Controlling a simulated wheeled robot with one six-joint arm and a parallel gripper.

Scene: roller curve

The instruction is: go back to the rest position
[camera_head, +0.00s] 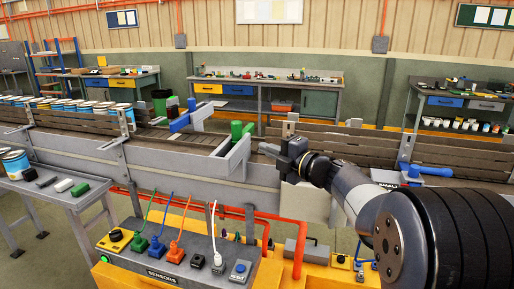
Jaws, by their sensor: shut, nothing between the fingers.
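My gripper (272,152) is at the end of my arm, which reaches in from the lower right. The fingers are small and dark here and look closed, with nothing seen between them. The gripper is in front of the conveyor's grey side rail (185,183), near its gated section. I cannot tell whether the fingers touch the rail.
A sensor box (165,262) with coloured cables stands below, by orange pipes (299,240). A side table (60,192) is at left. A blue-handled part (430,171) is right.

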